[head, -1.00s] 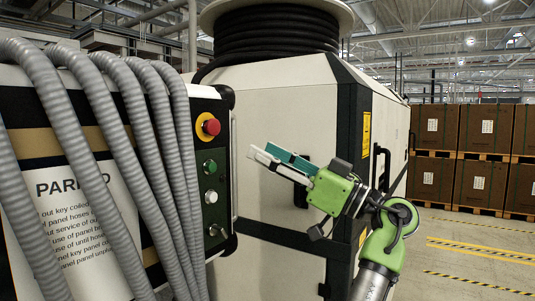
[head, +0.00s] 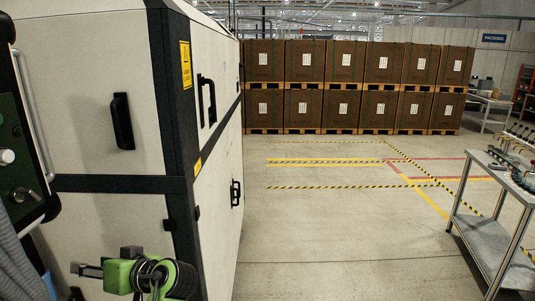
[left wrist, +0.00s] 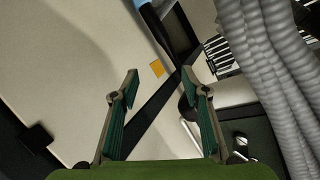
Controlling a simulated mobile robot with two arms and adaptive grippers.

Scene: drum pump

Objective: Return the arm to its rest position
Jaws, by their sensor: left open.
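My left gripper (head: 80,268), green with grey fingers, is low at the left of the head view, in front of the pale machine cabinet (head: 90,95). In the left wrist view the two fingers of the left gripper (left wrist: 158,88) stand wide apart with nothing between them. Most of my left arm is below the head view's edge. The control panel (head: 22,150), with a white button and a key switch, is partly cut off at the left edge. My right gripper is not in view.
Grey ribbed hoses (left wrist: 262,70) hang at the right of the left wrist view, and a bit shows in the head view (head: 18,268). Brown boxes on pallets (head: 340,85) stand at the back. A metal workbench (head: 495,215) stands at right. The floor between is clear.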

